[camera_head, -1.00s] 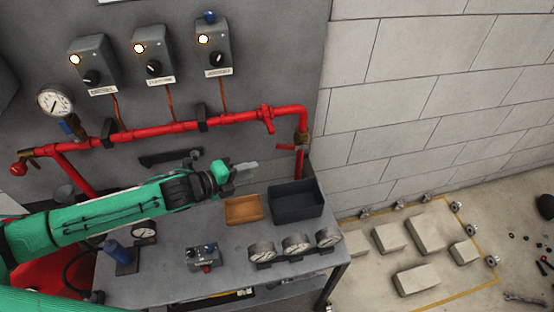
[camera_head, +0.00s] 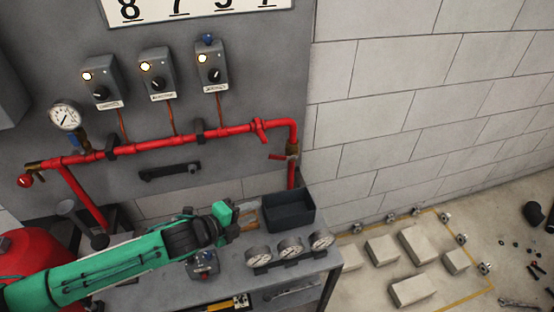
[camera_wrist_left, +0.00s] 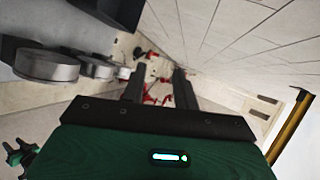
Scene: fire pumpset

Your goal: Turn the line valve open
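A red pipe (camera_head: 170,142) runs along the grey wall. At its right end, a brass valve body (camera_head: 292,149) carries a red lever (camera_head: 281,157) that points left, roughly across the downward pipe. A red fitting with a handle (camera_head: 260,130) sits further left on the pipe. Which of these is the line valve, I cannot tell for sure. My left gripper (camera_head: 245,215) is over the bench, below and left of the lever, apart from it. In the left wrist view its two fingers (camera_wrist_left: 159,88) stand apart with nothing between them. My right gripper is not in view.
The bench holds a dark bin (camera_head: 288,211), a brown tray (camera_head: 250,222) partly hidden by my gripper, and several gauges (camera_head: 290,247). Another gauge (camera_head: 65,115) and several switch boxes (camera_head: 157,74) are on the wall. Blocks (camera_head: 418,245) lie on the floor at right.

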